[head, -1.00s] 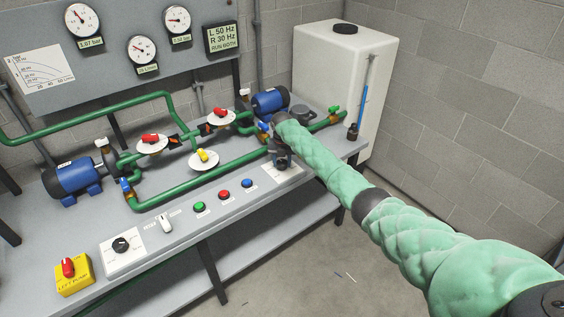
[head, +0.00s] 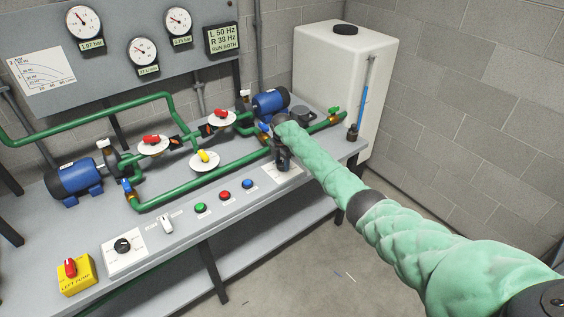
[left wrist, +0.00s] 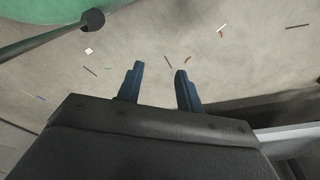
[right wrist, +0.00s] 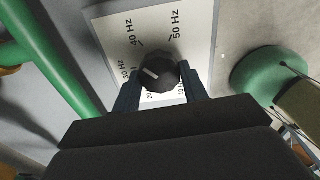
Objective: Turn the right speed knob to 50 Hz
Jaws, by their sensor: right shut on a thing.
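The right speed knob (right wrist: 161,77) is black, with a white pointer line, on a white plate (right wrist: 203,20) marked in Hz. Its pointer lies toward the left, between the 30 Hz and 40 Hz marks. My right gripper (right wrist: 158,84) is shut on the knob, one finger at each side. In the head view my right gripper (head: 284,162) hides most of the knob. The display (head: 222,39) reads L 50 Hz, R 38 Hz, RUN BOTH. My left gripper (left wrist: 158,74) is open and empty above the floor.
The left speed knob (head: 123,246) and green, red and blue buttons (head: 225,196) line the bench front. Green pipes (head: 165,197) and the right pump (head: 270,103) stand behind. A white tank (head: 335,75) is at the back right.

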